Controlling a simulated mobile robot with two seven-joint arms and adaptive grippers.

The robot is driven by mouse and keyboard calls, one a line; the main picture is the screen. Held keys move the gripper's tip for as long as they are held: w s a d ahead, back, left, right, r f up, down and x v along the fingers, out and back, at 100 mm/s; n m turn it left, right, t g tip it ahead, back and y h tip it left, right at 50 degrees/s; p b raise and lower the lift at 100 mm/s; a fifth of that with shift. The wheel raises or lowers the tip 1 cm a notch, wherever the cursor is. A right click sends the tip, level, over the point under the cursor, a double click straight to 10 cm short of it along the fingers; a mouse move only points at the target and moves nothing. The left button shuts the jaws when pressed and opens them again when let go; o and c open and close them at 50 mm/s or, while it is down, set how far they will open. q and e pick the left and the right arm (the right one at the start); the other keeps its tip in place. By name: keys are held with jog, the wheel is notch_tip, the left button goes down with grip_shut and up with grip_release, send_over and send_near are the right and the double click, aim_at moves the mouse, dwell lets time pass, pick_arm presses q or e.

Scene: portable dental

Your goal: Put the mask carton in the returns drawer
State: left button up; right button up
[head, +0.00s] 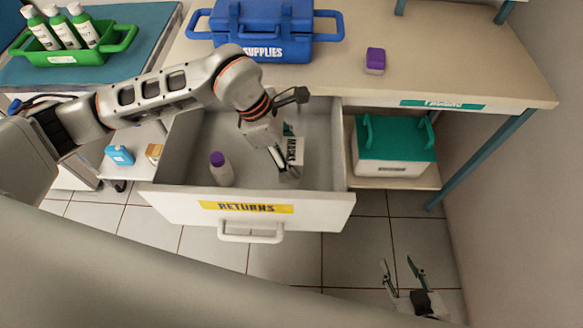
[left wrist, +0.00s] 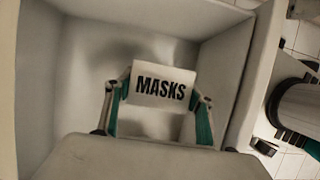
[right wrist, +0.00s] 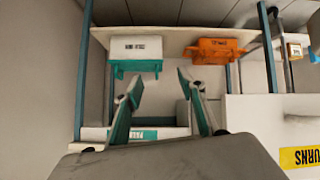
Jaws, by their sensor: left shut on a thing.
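The mask carton (head: 294,152) is a white box with the word MASKS; it also shows in the left wrist view (left wrist: 160,87). My left gripper (head: 284,166) is shut on it, a finger on each side, and holds it inside the open returns drawer. Whether the carton touches the drawer floor I cannot tell. The returns drawer (head: 175,205) is pulled out, with a yellow RETURNS label and a white handle on its front. My right gripper (head: 404,270) is open and empty, low at the right, away from the drawer; its spread fingers show in the right wrist view (right wrist: 158,105).
A purple-capped white bottle (head: 221,170) stands in the drawer, left of the carton. A blue supplies case (head: 262,35) and a purple-and-white box (head: 375,61) are on the counter. A green-lidded box (head: 394,150) sits on the shelf right of the drawer.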

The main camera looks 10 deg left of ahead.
pick_arm(q)
notch_tip(320, 180, down, 2)
jog(key=shift+f, duration=0.45)
notch_tip(320, 180, down, 4)
jog(key=shift+f+b, duration=0.1)
jog(key=shift+b, duration=0.6)
jog(key=shift+f, duration=0.1)
jog(key=o, duration=1.1)
pick_arm(e)
jog(key=shift+w+a+r, duration=0.25)
jog(key=shift+w+a, duration=0.05)
jog(key=shift+w, duration=0.2)
